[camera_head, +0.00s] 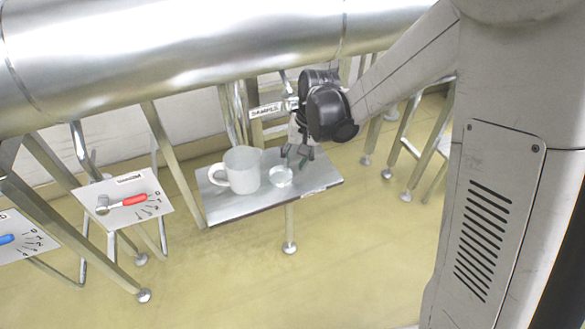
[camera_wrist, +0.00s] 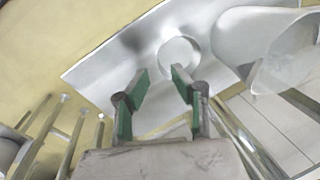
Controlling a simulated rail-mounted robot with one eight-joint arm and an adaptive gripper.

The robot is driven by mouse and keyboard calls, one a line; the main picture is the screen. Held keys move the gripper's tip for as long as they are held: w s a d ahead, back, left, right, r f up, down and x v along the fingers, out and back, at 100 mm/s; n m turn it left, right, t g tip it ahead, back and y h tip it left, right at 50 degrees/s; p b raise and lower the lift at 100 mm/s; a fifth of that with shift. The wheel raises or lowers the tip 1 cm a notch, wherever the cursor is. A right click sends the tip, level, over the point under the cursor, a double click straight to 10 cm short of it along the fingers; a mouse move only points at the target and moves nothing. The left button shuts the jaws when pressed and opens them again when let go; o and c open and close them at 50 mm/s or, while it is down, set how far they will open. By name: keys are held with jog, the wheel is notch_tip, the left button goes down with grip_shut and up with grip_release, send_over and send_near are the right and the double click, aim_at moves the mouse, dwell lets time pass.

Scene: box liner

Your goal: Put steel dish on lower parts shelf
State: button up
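A small round steel dish (camera_head: 281,176) sits on a grey metal shelf (camera_head: 240,205), just right of a large white mug. In the wrist view the dish (camera_wrist: 178,56) lies beyond the fingertips, towards the top of the picture. My gripper (camera_head: 299,158) is over the shelf, close to the dish on its right and far side. In the wrist view my gripper (camera_wrist: 159,82) is open, its two green-padded fingers apart with nothing between them. I cannot tell the exact height of the fingers above the shelf. A label (camera_head: 274,109) behind the gripper is too small to read surely.
The white mug (camera_head: 243,170) stands beside the dish; it also shows in the wrist view (camera_wrist: 285,50). A large steel pipe (camera_head: 180,50) runs above the shelf. Metal legs stand around; the right shelf end is clear.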

jog(key=s+d+r+t, duration=0.1)
jog(key=s+d+r, duration=0.2)
jog(key=r, duration=0.3)
jog(key=s+d+r+t+p, duration=0.1)
jog(key=s+d+r, duration=0.15)
jog(key=r, duration=0.25)
jog(key=s+d+r+t, duration=0.1)
jog(key=s+d+r, duration=0.2)
jog(key=r, duration=0.3)
jog(key=s+d+r+t+h, duration=0.1)
jog(key=s+d, duration=0.1)
jog(key=s, duration=0.3)
jog(key=s+d+r+t+h, duration=0.1)
jog(key=s+d+r+t, duration=0.1)
jog(key=s, duration=0.4)
jog(key=shift+d+t, duration=0.3)
jog(key=shift+d, duration=0.45)
jog(key=shift+o, duration=0.7)
jog(key=shift+s+d+f, duration=0.1)
jog(key=shift+s+d, duration=0.1)
jog(key=shift+s, duration=0.25)
jog(key=o, duration=1.1)
jog(key=shift+o, duration=0.2)
